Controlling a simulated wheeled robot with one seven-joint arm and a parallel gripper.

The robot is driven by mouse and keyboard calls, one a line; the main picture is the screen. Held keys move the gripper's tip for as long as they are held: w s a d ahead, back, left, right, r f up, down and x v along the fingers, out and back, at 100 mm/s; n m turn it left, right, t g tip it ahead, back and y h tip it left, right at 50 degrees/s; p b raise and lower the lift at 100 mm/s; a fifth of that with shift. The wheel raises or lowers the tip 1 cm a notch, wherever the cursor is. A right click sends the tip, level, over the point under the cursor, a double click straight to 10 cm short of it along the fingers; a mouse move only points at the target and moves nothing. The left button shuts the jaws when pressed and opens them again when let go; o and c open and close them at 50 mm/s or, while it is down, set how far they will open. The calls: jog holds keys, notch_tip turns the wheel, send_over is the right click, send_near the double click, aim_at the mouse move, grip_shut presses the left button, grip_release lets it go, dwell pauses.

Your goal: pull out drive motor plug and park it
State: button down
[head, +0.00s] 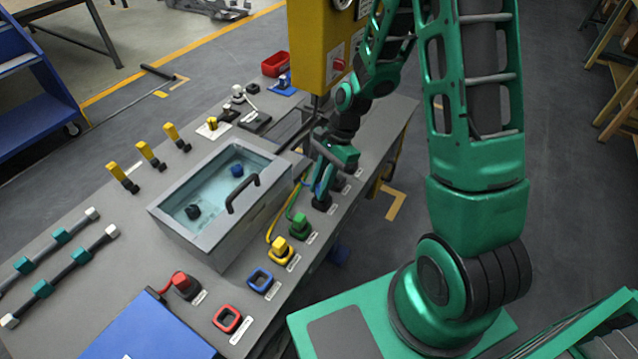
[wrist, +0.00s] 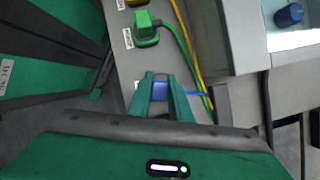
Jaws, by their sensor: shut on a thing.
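A blue plug (wrist: 160,91) with a blue cable (wrist: 196,94) is between the two green fingers of my gripper (wrist: 160,82). My gripper (head: 324,181) is shut on this plug in the head view, above a black socket (head: 322,204) at the bench's right edge. I cannot tell whether the plug is still seated in it. A green plug (head: 299,226) and a yellow plug (head: 280,248) stand in sockets alongside, with cables. The labels are too small to read, so I cannot tell which plug is the drive motor's.
Empty blue (head: 260,280) and red (head: 228,319) square frames lie on the bench near a red plug (head: 183,284). A grey glass-topped box (head: 190,243) with a black handle stands beside the plug row. A yellow control box (head: 318,45) rises behind my gripper.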

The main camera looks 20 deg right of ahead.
jog(key=shift+f, duration=0.65)
jog(key=c, duration=1.5)
grip_release()
jog(key=shift+c, duration=0.2)
jog(key=v, duration=1)
jog(key=shift+w+r, duration=0.15)
jog(key=shift+r, duration=0.2)
jog(key=shift+d, duration=0.15)
